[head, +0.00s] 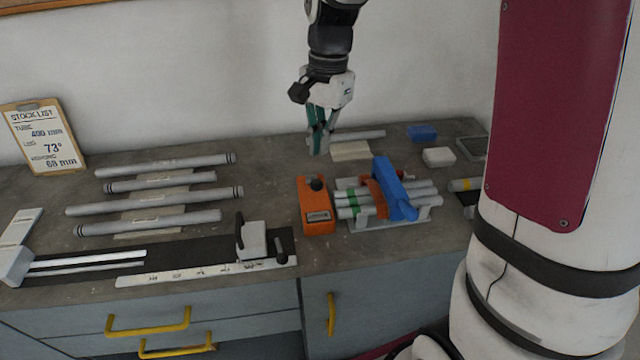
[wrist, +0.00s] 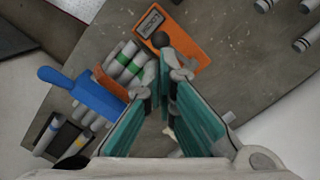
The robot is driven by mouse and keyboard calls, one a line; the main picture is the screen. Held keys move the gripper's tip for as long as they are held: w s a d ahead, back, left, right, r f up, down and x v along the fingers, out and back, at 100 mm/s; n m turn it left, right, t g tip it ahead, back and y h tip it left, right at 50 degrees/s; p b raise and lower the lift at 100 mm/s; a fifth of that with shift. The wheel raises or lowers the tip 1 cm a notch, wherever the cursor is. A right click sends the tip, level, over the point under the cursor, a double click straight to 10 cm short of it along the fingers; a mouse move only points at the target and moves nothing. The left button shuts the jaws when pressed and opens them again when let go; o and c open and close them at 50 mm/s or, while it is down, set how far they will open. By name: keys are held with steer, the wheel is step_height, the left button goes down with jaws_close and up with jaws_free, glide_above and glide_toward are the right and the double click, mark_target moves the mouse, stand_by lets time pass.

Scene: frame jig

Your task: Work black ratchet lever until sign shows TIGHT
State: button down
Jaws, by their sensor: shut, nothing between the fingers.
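An orange box (head: 317,222) sits on the grey bench, with a black ball-ended lever (head: 316,183) at its far end and a small dark display (head: 318,216) at its near end. In the wrist view the orange box (wrist: 185,42), black ball (wrist: 160,39) and display (wrist: 150,20) lie beyond my fingertips. The display's text is too small to read. Beside it, an orange strap (head: 375,198) crosses a bundle of grey tubes under a blue handle (head: 396,190). My gripper (head: 319,150) is shut and empty, pointing down, above and behind the box, apart from it.
Several grey tubes (head: 150,202) lie on supports at the left, before a stock list clipboard (head: 43,137). A measuring jig with a white block (head: 252,240) stands at the front. A blue block (head: 422,133) and a white block (head: 438,157) sit back right.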

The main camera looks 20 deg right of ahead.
mark_target(320, 186)
steer(key=shift+f, duration=0.2)
steer(key=shift+s+a+f+b, duration=0.1)
steer(key=shift+a+f+b, duration=0.1)
steer(key=shift+f+b, duration=1.15)
steer(key=shift+s+a+f+b, duration=0.15)
steer(key=shift+f+b, duration=0.45)
steer(key=shift+f, duration=1.45)
steer(key=shift+w+f+b, duration=0.1)
steer(key=shift+f+b, duration=0.75)
steer(key=shift+f, duration=1.35)
